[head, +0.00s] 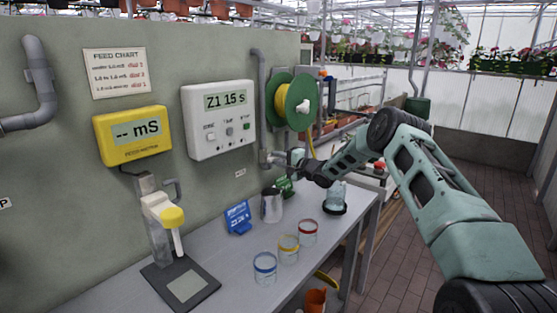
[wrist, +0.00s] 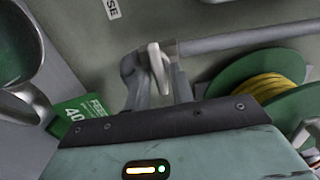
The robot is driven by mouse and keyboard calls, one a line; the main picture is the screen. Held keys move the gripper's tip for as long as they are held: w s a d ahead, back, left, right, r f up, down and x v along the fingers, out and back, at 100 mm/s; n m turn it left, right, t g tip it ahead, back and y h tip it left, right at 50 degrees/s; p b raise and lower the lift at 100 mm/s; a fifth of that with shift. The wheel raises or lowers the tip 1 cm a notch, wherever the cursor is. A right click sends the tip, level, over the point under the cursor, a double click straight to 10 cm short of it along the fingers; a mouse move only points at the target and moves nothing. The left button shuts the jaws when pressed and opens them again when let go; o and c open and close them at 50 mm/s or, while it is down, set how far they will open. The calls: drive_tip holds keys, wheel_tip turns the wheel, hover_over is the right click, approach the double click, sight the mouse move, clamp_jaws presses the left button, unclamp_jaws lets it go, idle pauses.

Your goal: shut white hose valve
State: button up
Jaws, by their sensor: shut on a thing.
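The white hose valve (wrist: 158,68) shows in the wrist view as a small white lever at the end of a grey pipe (wrist: 240,40). My gripper (wrist: 153,85) is at the valve, its fingers on either side of the lever, shut on it. The lever stands nearly along the fingers, slightly tilted. In the head view my gripper (head: 290,162) is at the wall by the foot of the grey pipe (head: 261,100); the lever is too small to make out there, partly hidden by the gripper.
A green reel (head: 295,100) with yellow hose hangs right of the pipe. The front of the bench is mostly clear.

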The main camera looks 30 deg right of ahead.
drive_tip(key=shift+d, duration=0.15)
idle(0.4)
drive_tip(key=o, duration=0.7)
drive_tip(key=b+v, duration=0.3)
drive_tip(key=v, duration=1.4)
drive_tip(key=shift+s+b, duration=0.2)
drive_tip(key=shift+b, duration=0.2)
